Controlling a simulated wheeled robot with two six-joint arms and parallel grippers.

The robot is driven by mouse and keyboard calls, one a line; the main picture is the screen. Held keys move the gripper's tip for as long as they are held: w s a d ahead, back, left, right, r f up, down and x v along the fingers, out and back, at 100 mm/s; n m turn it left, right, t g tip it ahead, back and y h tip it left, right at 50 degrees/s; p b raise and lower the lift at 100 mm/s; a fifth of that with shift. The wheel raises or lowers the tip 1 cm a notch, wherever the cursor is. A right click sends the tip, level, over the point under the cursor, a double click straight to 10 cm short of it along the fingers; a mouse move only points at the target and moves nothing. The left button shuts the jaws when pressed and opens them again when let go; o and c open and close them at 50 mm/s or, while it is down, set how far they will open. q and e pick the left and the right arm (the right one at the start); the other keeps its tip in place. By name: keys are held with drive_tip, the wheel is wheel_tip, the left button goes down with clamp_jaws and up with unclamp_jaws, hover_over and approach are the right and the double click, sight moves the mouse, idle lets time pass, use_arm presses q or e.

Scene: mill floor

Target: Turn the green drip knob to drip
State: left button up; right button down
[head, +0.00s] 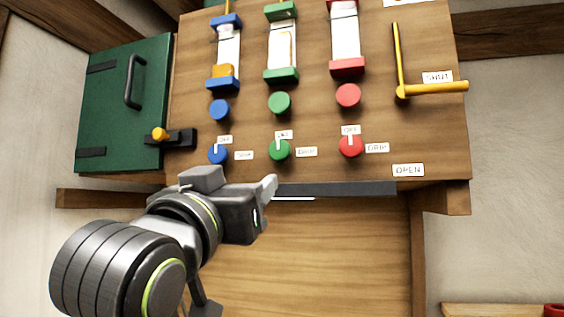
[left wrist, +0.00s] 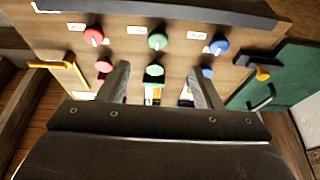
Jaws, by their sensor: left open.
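The green drip knob (head: 279,150) is on the wooden panel, in the lower row between a blue and a red knob. Its white pointer points up at the OFF label (head: 284,134); the DRIP label (head: 307,152) is to its right. My left gripper (head: 268,187) is below the knob and apart from it in the head view. In the left wrist view, where the panel is upside down, the green drip knob (left wrist: 158,41) shows beyond the open, empty fingers of my left gripper (left wrist: 160,85). My right gripper is not in view.
Beside it are the blue knob (head: 218,154) and red knob (head: 350,146). A plain green knob (head: 279,103) is above. A yellow lever (head: 435,88) is at right, a green door (head: 125,105) at left. A dark ledge (head: 340,189) runs below the panel.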

use_arm(q)
drive_tip(key=p, duration=0.9)
approach(278, 150)
drive_tip(key=x, duration=0.7)
drive_tip(key=shift+w+d+r, duration=0.1)
drive_tip(key=shift+w+r, duration=0.1)
drive_tip(key=shift+r, duration=0.1)
drive_tip(key=shift+p+x, duration=0.3)
drive_tip(key=shift+x, duration=0.5)
drive_tip(key=shift+f, duration=0.2)
drive_tip(key=c, duration=1)
